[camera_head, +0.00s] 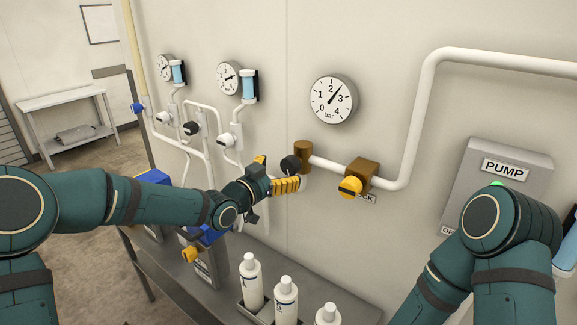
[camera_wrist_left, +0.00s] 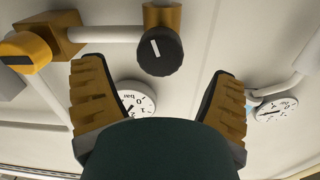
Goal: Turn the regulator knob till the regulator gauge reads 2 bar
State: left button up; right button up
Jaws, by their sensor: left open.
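The regulator knob (camera_head: 291,165) is black, on a brass body (camera_head: 303,155) on the white wall pipe. In the left wrist view the knob (camera_wrist_left: 160,50) shows a white pointer line and lies ahead of and between the spread fingers, apparently not gripped. The regulator gauge (camera_head: 333,99) is a round white dial above; its needle points up and right, between 2 and 3 bar. It also shows upside down and partly hidden in the left wrist view (camera_wrist_left: 137,98). My left gripper (camera_head: 275,173), with yellow-padded fingers, is open near the knob. My right gripper is out of view.
A yellow-handled valve (camera_head: 350,187) sits on the same pipe, right of the knob. A grey PUMP box (camera_head: 495,185) is further right. Two smaller gauges (camera_head: 228,78) (camera_head: 165,67) and thin pipes are left. White bottles (camera_head: 286,300) stand on the bench below.

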aim_at(287, 167)
pick_arm(q)
jog(key=shift+x, duration=1.9)
jog(key=shift+c, duration=0.4)
jog(key=c, duration=1.1)
